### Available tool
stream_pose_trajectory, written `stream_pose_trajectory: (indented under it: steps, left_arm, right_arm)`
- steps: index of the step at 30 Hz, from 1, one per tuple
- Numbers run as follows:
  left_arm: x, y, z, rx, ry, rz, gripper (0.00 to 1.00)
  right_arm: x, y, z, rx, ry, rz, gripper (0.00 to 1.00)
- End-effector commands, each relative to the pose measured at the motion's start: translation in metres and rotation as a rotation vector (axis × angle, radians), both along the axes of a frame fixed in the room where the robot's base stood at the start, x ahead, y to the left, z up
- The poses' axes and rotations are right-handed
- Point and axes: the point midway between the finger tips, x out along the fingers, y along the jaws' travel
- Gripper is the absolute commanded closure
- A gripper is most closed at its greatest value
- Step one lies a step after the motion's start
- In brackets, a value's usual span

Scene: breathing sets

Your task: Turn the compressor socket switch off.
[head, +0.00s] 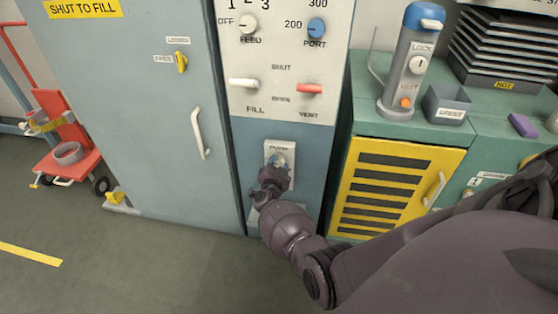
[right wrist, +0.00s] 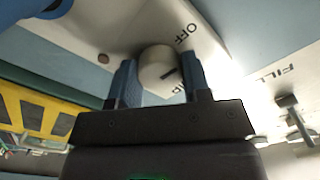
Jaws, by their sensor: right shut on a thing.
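A white socket plate (head: 288,178) is on the lower blue panel of the grey cabinet in the head view. My right gripper (head: 278,162) is at this plate and covers much of it. In the right wrist view a round pale switch knob (right wrist: 155,68) with a dark mark sits between the blue fingers of my right gripper (right wrist: 157,84), which is shut on it. The word OFF is printed on the plate (right wrist: 205,50) beside the knob. A second label is partly hidden by a finger. I cannot tell which label the mark points to. My left gripper is out of view.
Above are the red vent lever (head: 309,88), white fill lever (head: 243,83), feed knob (head: 249,22) and blue port knob (head: 316,27). A yellow slatted door (head: 444,160) is on the right. A red trolley (head: 68,150) stands far left. The floor at front left is clear.

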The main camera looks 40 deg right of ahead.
Motion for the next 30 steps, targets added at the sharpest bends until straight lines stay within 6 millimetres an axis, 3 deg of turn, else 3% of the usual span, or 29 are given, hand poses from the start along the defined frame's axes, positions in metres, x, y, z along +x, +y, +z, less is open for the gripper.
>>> stream_pose_trajectory:
  steps: [22,23,27,30]
  left_arm:
    - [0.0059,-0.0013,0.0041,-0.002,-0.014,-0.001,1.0]
    - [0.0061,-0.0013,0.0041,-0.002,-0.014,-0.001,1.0]
    - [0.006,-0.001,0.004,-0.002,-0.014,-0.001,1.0]
    - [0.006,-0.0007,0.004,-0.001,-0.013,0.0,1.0]
  right_arm:
    - [0.0003,-0.0002,0.0007,-0.058,0.065,0.0,0.8]
    - [0.0003,-0.0002,0.0007,-0.058,0.065,0.0,0.53]
    - [0.0003,-0.0003,0.0006,-0.058,0.065,0.0,0.32]
    - [0.0002,-0.0002,0.0005,-0.057,0.064,0.0,0.31]
